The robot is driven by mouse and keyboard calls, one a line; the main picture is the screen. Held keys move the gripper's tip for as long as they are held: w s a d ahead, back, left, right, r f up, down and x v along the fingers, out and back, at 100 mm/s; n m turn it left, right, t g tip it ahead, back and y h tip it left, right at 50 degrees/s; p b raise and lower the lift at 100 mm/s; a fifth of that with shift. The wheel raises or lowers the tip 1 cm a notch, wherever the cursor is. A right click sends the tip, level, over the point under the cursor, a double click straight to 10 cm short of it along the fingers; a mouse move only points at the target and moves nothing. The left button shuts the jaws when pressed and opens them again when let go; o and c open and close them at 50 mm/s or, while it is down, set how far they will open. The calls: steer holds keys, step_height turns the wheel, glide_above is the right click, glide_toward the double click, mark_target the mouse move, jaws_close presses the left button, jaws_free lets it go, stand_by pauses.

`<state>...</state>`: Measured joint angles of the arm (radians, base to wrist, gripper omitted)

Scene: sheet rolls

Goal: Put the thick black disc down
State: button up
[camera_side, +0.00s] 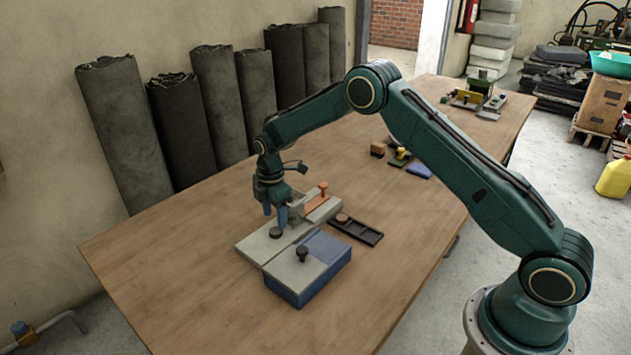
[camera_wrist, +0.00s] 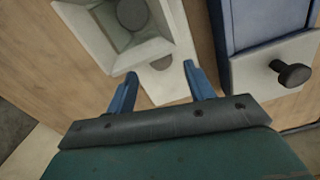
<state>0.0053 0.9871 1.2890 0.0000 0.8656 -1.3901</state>
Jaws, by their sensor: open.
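The thick black disc (camera_side: 275,232) lies on a light grey plate (camera_side: 258,244) on the table, just below my gripper (camera_side: 275,218). My gripper is open, with its blue fingers pointing down. In the wrist view, my gripper (camera_wrist: 160,76) shows its two fingers apart. A dark round piece (camera_wrist: 161,63) lies on a pale surface between and just beyond the fingertips. Another dark disc (camera_wrist: 132,14) shows in a square, sloped-sided pale recess (camera_wrist: 150,45). I cannot tell which of these two is the disc of the side view.
A blue box (camera_side: 318,265) with a black knob (camera_side: 302,254) stands beside the plate; the knob also shows in the wrist view (camera_wrist: 292,74). The table's front (camera_side: 190,285) is clear.

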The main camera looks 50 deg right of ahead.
step_height(320, 180, up, 10)
steer(key=shift+f, duration=0.25)
stand_by(0.6)
step_height(320, 180, up, 12)
steer(key=m+t, duration=0.1)
steer(key=m, duration=0.3)
glide_above(276, 230)
steer(key=s, duration=0.7)
steer(key=s+r+m+t, duration=0.2)
steer(key=s+r+m, duration=0.2)
steer(key=s+r, duration=0.55)
steer(key=s+f+m+t, duration=0.1)
steer(key=s+m, duration=0.6)
steer(key=s, duration=1.5)
steer(key=shift+s+a+f+t, duration=0.2)
steer(key=shift+s+f+t, duration=0.2)
steer(key=shift+t, duration=0.4)
steer(key=shift+o, duration=0.5)
steer(key=shift+s+f+m, duration=0.2)
steer(key=shift+s+m, duration=0.2)
